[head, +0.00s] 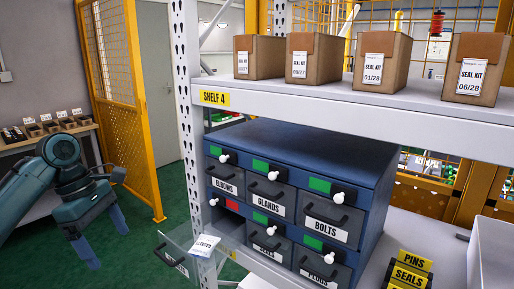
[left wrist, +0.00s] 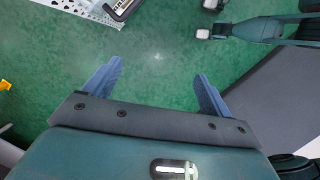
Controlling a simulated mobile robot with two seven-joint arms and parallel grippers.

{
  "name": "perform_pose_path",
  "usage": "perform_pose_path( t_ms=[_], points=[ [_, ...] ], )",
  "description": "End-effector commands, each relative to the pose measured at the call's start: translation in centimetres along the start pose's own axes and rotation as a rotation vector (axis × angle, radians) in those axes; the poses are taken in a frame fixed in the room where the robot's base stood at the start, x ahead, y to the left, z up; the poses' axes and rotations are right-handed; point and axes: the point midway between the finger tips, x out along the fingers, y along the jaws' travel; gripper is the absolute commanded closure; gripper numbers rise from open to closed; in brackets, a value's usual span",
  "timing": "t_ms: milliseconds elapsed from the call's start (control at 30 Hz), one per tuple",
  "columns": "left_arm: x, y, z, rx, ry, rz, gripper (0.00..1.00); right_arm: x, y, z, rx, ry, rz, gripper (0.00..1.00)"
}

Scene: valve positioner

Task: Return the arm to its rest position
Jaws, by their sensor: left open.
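My left arm comes in from the left in the head view. Its gripper (head: 104,236) hangs with fingers pointing down over the green floor, left of the shelf and well apart from the cabinet. In the left wrist view the two blue fingers (left wrist: 159,74) are spread, with only green floor between them. The gripper is empty. My right gripper does not show.
A blue drawer cabinet (head: 330,150) stands on the shelf. Its lower left drawer (head: 172,257) juts out, with a white tag (head: 205,245) at it. Seal kit boxes (head: 381,60) line the upper shelf. A yellow mesh gate (head: 135,110) stands behind my left gripper.

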Motion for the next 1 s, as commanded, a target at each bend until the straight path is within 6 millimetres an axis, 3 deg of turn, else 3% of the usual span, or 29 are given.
perform_pose_path(
  t_ms=[33,233,300,433,667,800,1000],
  points=[
    [-0.8,-0.5,-2.0,-0.04,0.023,0.01,0.16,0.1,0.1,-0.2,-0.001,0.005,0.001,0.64],
    [-3.4,-2.7,-8.4,-0.169,0.101,0.043,0.16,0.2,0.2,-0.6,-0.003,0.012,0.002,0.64],
    [-0.3,-2.0,-8.6,-0.085,0.119,0.057,0.16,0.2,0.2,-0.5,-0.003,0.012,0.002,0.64],
    [3.6,-1.4,-9.9,0.044,0.171,0.102,0.16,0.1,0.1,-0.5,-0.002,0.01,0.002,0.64],
    [11.7,-1.7,-12.7,0.384,0.313,0.169,0.16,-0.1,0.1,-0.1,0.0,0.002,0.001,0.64],
    [17.4,-3.2,-14.2,0.716,0.447,0.196,0.16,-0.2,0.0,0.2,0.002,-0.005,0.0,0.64],
    [23.8,-7.2,-14.5,1.276,0.647,0.203,0.16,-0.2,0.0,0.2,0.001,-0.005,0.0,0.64]
  ],
)
